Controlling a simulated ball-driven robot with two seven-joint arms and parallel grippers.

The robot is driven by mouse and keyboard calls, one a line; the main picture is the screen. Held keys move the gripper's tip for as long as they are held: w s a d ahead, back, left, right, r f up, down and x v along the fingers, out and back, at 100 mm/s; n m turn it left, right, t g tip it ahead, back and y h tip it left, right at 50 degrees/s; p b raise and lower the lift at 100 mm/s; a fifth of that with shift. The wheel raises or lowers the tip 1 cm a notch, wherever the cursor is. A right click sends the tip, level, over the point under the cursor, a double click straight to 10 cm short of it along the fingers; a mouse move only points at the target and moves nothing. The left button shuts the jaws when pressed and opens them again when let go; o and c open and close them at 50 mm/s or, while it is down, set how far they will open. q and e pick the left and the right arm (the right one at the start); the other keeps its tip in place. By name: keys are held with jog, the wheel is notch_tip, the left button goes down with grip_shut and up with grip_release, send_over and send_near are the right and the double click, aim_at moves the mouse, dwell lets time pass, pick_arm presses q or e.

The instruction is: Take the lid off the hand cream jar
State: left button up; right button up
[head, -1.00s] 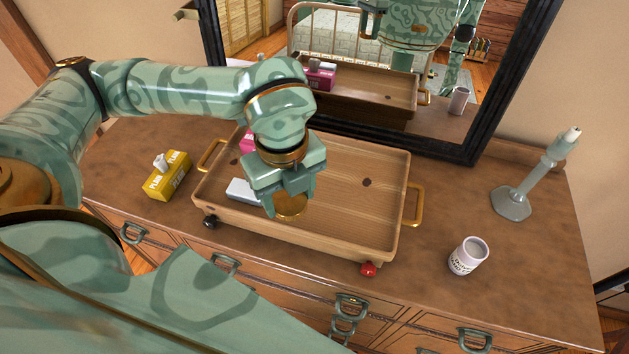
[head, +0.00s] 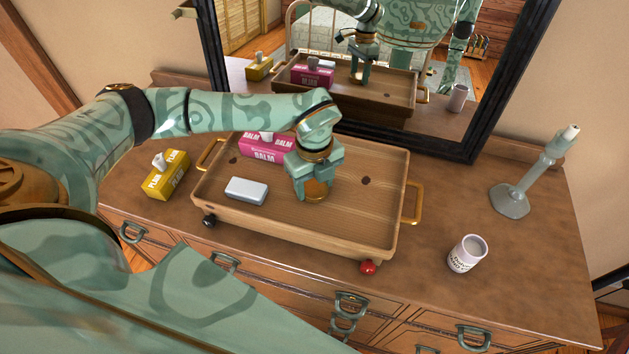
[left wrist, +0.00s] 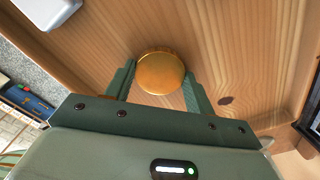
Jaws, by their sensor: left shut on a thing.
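My left gripper (head: 314,192) is over the wooden tray, pointing down, shut on a round gold lid (head: 316,191). In the left wrist view the lid (left wrist: 161,73) sits between the two fingers, its flat top facing the camera. No jar body shows beneath it; the lid and fingers hide that spot, so I cannot tell whether a jar is under it. A pale pink cylindrical container (head: 467,254) with dark lettering too small to read stands upright on the dresser at the right, its top uncovered. My right gripper is not in view.
The wooden tray (head: 385,190) has raised walls and brass handles. It holds a pink balm box (head: 262,148) and a pale block (head: 246,190). A yellow box (head: 167,175) stands left of it, a grey-green stand (head: 512,200) at right. A mirror (head: 485,110) rises behind.

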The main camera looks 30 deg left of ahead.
aim_at(314, 188)
pick_arm(q)
jog(key=o, duration=1.1)
notch_tip(314, 188, up, 12)
jog(key=shift+r, duration=0.1)
